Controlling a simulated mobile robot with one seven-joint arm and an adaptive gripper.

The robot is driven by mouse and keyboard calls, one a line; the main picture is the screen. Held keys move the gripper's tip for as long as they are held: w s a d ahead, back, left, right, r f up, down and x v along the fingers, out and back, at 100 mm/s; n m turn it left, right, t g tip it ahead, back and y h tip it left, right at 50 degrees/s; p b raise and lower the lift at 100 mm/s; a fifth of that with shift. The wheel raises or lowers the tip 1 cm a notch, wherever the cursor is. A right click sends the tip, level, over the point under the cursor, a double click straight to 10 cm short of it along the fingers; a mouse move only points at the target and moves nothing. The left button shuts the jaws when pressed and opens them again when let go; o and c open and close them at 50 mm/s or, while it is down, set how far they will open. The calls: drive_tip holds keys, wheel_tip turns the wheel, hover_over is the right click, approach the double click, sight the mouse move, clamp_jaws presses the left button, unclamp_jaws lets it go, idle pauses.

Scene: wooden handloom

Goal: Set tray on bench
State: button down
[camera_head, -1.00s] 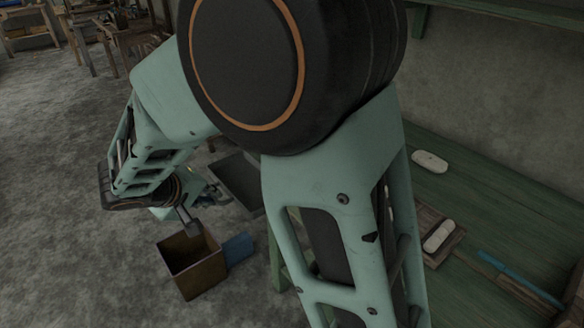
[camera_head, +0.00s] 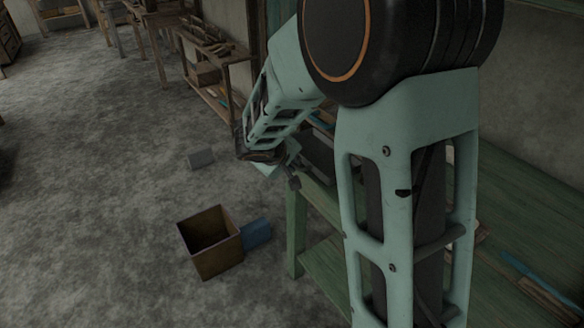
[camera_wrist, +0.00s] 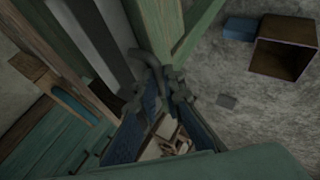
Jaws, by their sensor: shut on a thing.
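A dark grey tray (camera_head: 318,158) shows in the head view by the left end of the green bench (camera_head: 520,205), partly covered by my arm. My gripper (camera_head: 293,180) is shut on the tray at its near left side. I cannot tell whether the tray touches the bench top. In the wrist view, my gripper (camera_wrist: 158,88) is in the middle. A long dark grey piece there, likely the tray (camera_wrist: 100,40), runs up and left from it. The green bench top also shows in the wrist view (camera_wrist: 45,145). My arm hides much of the bench.
An open brown box (camera_head: 218,262) stands on the floor beside a blue box (camera_head: 257,232). A small grey block (camera_head: 200,159) lies farther left. A blue-handled tool (camera_head: 530,268) lies on the bench. A wooden table (camera_head: 215,55) stands behind. Floor at left is clear.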

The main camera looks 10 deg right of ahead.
drive_tip(key=shift+f, duration=0.4)
drive_tip(key=c, duration=2.1)
unclamp_jaws()
drive_tip(key=shift+r, duration=0.15)
drive_tip(key=p+v, duration=0.2)
drive_tip(key=v, duration=1)
drive_tip(key=shift+p, duration=0.3)
